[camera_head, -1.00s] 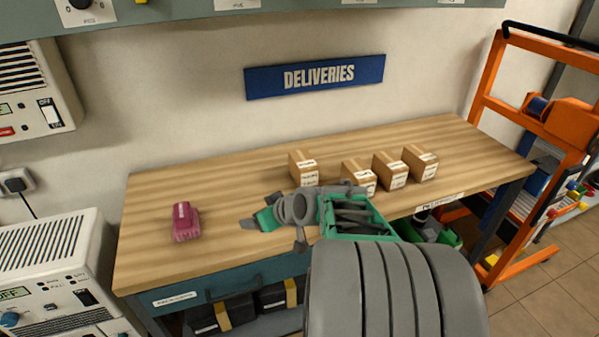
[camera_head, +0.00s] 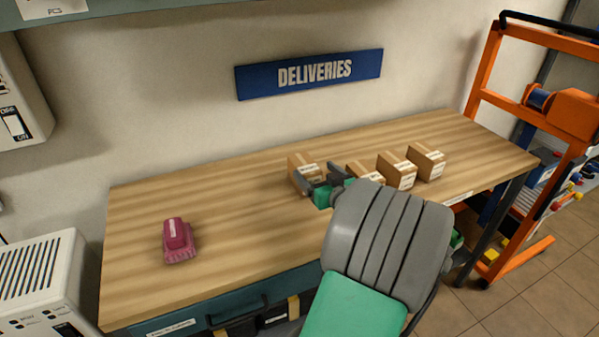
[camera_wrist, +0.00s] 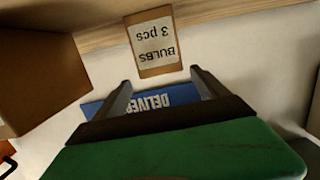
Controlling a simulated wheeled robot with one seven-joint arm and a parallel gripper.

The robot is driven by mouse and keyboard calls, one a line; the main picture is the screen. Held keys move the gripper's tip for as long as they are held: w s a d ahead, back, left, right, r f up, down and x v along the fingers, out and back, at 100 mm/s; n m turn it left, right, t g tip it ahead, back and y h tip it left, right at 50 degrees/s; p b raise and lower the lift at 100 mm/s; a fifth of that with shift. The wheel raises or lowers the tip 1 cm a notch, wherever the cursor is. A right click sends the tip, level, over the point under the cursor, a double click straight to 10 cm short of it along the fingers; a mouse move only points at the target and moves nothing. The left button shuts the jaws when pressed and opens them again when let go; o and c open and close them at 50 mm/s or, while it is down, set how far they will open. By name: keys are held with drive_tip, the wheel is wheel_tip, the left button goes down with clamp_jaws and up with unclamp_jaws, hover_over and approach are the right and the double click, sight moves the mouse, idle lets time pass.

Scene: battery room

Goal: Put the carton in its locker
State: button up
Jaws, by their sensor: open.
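Several small brown cartons with white labels stand in a row on the wooden bench (camera_head: 225,210). The leftmost carton (camera_head: 297,163) is partly hidden behind my gripper (camera_head: 318,177). In the wrist view, which is upside down, my gripper (camera_wrist: 160,80) has its two fingers apart with nothing between them. A carton labelled "BULBS 3 pcs" (camera_wrist: 155,65) lies ahead, just past the fingertips and roughly centred between them. Another carton (camera_wrist: 35,75) is close at the left of that view. No locker is clearly in view.
A pink object (camera_head: 177,240) lies on the left of the bench, away from my gripper. A blue DELIVERIES sign (camera_head: 312,73) is on the wall behind. The other cartons (camera_head: 398,170) stand close on the right. An orange frame (camera_head: 484,90) stands past the bench's right end.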

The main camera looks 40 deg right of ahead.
sight(306, 165)
drive_tip(key=x, duration=0.3)
drive_tip(key=p+x, duration=0.1)
drive_tip(key=x, duration=0.3)
drive_tip(key=shift+w+a+f, duration=0.1)
drive_tip(key=shift+a+f, duration=0.1)
drive_tip(key=shift+r, duration=0.1)
clamp_jaws()
idle(0.4)
